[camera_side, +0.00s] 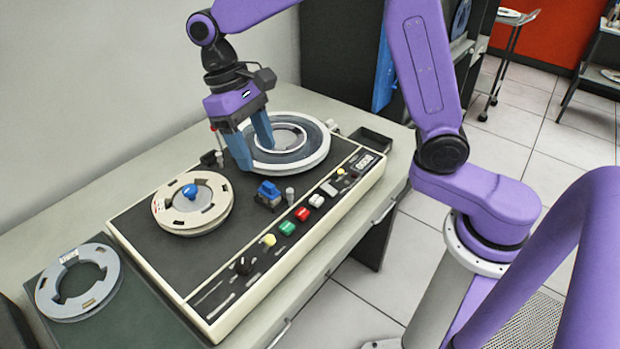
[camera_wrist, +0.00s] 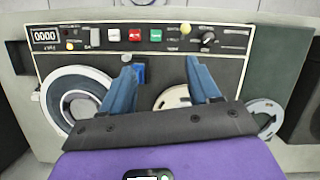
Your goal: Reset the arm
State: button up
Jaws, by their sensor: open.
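My gripper (camera_side: 254,150) has two blue fingers spread apart with nothing between them. In the side view it hangs over the tape machine (camera_side: 165,240), between its two reels. The wrist view also shows my gripper (camera_wrist: 160,80) open above the machine's dark deck. My purple arm reaches in from the right.
A large grey reel (camera_side: 312,160) sits at the deck's back right and a cream reel (camera_side: 220,205) with a blue knob at the left. A blue block (camera_side: 268,190) stands between them. A loose grey ring (camera_side: 85,290) lies on a dark green mat. Colored buttons (camera_side: 302,214) line the front.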

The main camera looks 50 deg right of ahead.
jog(key=s+d+f+n+t, duration=0.1)
jog(key=s+d+n, duration=0.2)
jog(key=s, duration=0.4)
jog(key=s+d+f+n+t, duration=0.1)
jog(key=s+d+n, duration=0.2)
jog(key=s+d, duration=0.2)
jog(key=s+d+f+n+t+y, duration=0.1)
jog(key=s+d+n, duration=0.3)
jog(key=s, duration=0.7)
jog(key=shift+d+t, duration=0.35)
jog(key=shift+t, duration=0.05)
